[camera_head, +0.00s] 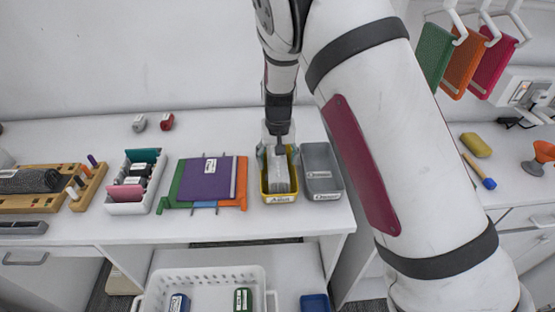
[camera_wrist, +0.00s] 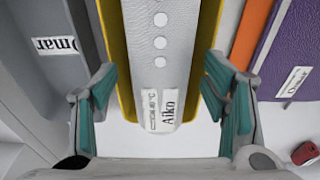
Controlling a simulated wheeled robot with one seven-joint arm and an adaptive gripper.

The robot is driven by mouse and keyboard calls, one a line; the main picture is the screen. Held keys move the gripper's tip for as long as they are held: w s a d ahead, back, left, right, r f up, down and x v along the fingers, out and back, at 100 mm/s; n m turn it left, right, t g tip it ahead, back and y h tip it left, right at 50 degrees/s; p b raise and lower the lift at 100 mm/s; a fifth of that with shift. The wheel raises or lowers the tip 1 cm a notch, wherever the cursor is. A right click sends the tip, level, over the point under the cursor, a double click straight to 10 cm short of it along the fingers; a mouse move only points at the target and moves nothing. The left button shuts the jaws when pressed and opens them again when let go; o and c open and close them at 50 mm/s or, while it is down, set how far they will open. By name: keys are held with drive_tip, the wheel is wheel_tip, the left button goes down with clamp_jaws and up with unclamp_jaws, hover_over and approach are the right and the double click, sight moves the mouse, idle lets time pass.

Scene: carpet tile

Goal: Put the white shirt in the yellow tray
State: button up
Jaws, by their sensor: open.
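The white shirt (camera_head: 279,179), folded, with a row of buttons and a tag reading "Aiko", lies between the side walls of the yellow tray (camera_head: 280,199). It also shows in the wrist view (camera_wrist: 160,70), where its far end covers the tray's end rim. The yellow walls (camera_wrist: 117,60) run along both sides of it. My gripper (camera_head: 278,156) is over the tray, at the shirt's far end. In the wrist view my gripper's (camera_wrist: 160,97) teal-padded fingers are spread apart, one on each side, with a gap to the shirt. I cannot tell how deep the shirt sits.
A grey tray (camera_head: 322,190) stands close on the right. A stack with a purple cloth (camera_head: 208,182) on top lies to the left, then a white bin (camera_head: 126,207) and a wooden rack. A white basket (camera_head: 208,277) is lower in front. Two small blocks sit at the back.

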wheel_tip(320, 180, up, 12)
drive_tip(key=s, duration=0.1)
drive_tip(key=shift+s+f+b, duration=0.2)
drive_tip(key=shift+s+b, duration=0.05)
drive_tip(key=shift+b, duration=0.1)
drive_tip(key=s+d+r+t+y, duration=0.2)
drive_tip(key=s+d+r, duration=0.7)
drive_tip(key=s+r, duration=0.4)
drive_tip(key=s+d+r+t+h, duration=0.1)
drive_tip(key=s+d, duration=0.2)
drive_tip(key=s, duration=0.5)
drive_tip(key=s+d+r+t+h, duration=0.1)
drive_tip(key=s+d+r, duration=0.1)
drive_tip(key=s, duration=0.6)
drive_tip(key=shift+s+d+r, duration=0.25)
drive_tip(key=shift+s+d, duration=0.15)
drive_tip(key=shift+d, duration=0.15)
